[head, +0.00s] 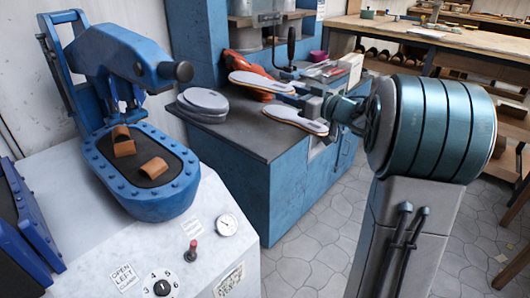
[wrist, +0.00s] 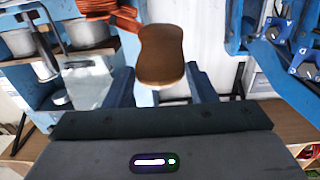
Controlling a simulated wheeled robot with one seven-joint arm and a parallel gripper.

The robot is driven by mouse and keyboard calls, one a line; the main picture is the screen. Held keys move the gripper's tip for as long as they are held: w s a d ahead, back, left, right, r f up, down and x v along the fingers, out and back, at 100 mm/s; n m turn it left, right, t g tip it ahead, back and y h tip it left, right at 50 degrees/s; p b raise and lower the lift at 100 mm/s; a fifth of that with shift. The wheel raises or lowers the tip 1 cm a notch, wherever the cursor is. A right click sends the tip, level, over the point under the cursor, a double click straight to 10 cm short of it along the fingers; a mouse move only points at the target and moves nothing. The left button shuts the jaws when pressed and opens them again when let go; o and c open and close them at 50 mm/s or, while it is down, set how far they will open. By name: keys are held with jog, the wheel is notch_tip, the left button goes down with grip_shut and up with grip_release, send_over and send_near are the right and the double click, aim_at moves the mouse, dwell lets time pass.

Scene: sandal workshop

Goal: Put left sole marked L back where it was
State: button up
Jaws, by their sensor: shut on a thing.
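My gripper (head: 322,112) is shut on a sole (head: 292,118), pale on top with a tan edge, held out in front of the dark-topped blue cabinet. In the wrist view the held sole (wrist: 161,52) shows a plain brown face between my two blue fingers. No letter can be read on it. A second pale sole (head: 258,82) with a tan edge is behind it, over an orange-red object. I cannot tell whether it carries a mark.
The cabinet's dark top (head: 240,130) has a bare front area. Grey sole-shaped pieces (head: 203,101) lie stacked on it. A blue press (head: 120,60) stands left, with two brown curved pieces (head: 124,143) on its bed. A wooden bench (head: 440,35) stands behind.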

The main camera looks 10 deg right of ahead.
jog(key=s+a+f+b, duration=0.1)
jog(key=s+f+b, duration=0.6)
jog(key=s+f, duration=0.4)
jog(key=shift+s, duration=0.35)
jog(key=shift+a+f, duration=0.1)
jog(key=o, duration=0.8)
